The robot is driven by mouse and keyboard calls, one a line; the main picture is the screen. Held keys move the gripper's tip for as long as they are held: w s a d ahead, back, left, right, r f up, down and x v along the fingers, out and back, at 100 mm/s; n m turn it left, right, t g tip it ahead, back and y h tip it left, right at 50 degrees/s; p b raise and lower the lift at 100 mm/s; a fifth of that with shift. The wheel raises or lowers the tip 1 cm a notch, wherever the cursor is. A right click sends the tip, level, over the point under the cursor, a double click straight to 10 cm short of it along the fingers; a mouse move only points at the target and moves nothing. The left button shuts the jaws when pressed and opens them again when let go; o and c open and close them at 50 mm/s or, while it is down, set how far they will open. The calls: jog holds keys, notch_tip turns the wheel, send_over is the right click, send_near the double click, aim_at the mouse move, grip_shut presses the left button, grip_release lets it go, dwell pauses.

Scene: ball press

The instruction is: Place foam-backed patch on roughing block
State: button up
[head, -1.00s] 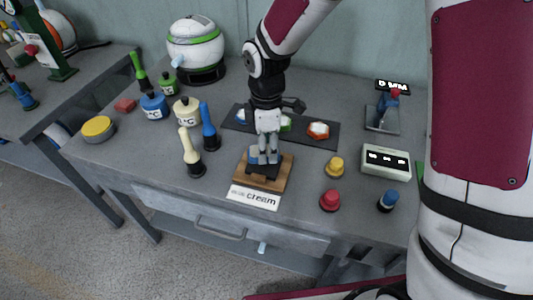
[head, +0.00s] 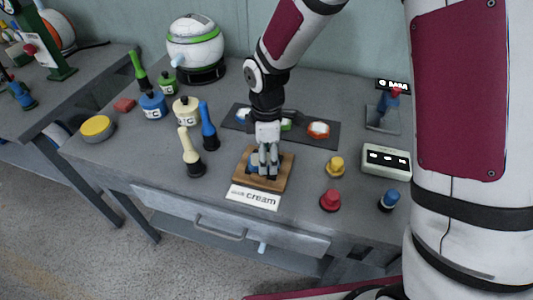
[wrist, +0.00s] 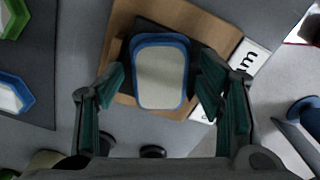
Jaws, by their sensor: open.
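The patch shows in the wrist view as a pale pad with a blue rim (wrist: 160,75). It lies over a dark block (wrist: 146,24), which sits on a wooden board (wrist: 222,34); I cannot tell how closely they touch. The board (head: 285,178) also shows near the table's front edge in the head view. My gripper (head: 264,170) points down over the board. It is open, with one finger on each side of the patch in the wrist view and visible gaps beside it. The fingers hide most of the block in the head view.
Behind is a dark mat (head: 300,138) with coloured pieces. Blue (head: 209,128) and cream-coloured (head: 190,152) handled tools stand left. Yellow (head: 335,167) and red (head: 330,200) knobs stand right, beside a display box (head: 386,162).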

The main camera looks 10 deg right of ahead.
jog(key=shift+r, duration=0.1)
jog(key=s+d+r+m+p, duration=0.1)
jog(key=s+d+r+m, duration=0.1)
jog(key=r, duration=0.7)
jog(key=s+d+r+m, duration=0.1)
jog(key=s+d+r, duration=0.15)
jog(key=r, duration=0.65)
jog(key=s+d+r+m+t, duration=0.1)
jog(key=s+d+m, duration=0.4)
jog(key=s, duration=0.5)
jog(key=s+d+r+m+t, duration=0.2)
jog(key=s+d+r+m, duration=0.2)
jog(key=s+m, duration=0.6)
jog(key=shift+s+d+r, duration=0.15)
jog(key=shift+s+d, duration=0.3)
jog(key=shift+s, duration=0.05)
